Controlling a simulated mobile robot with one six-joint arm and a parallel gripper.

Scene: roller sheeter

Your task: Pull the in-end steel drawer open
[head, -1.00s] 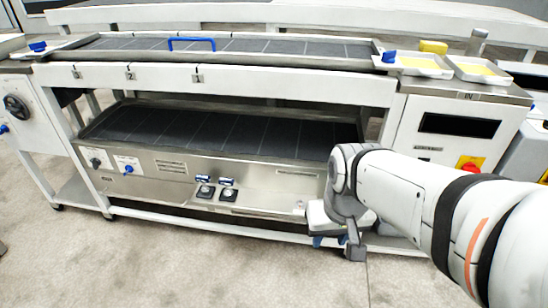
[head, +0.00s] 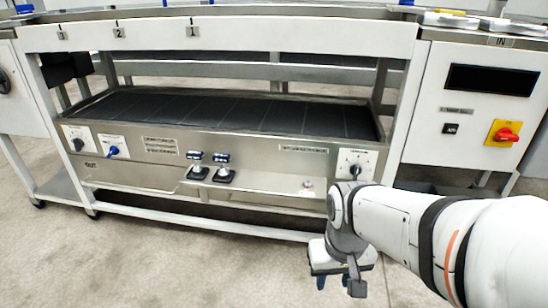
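The sheeter's lower steel front (head: 262,196) runs under the black lower belt, with an OUT label at its left end. The IN label (head: 501,41) is at the upper right of the machine. I cannot make out a separate drawer or handle at the in end; my arm covers part of that area. My gripper (head: 333,283) points down in front of the lower right part of the machine, below the steel front in the picture. I see no contact with the machine.
A red and yellow switch (head: 505,134) is on the right cabinet. A white lower rail (head: 200,225) crosses in front. The floor (head: 180,265) before it is clear.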

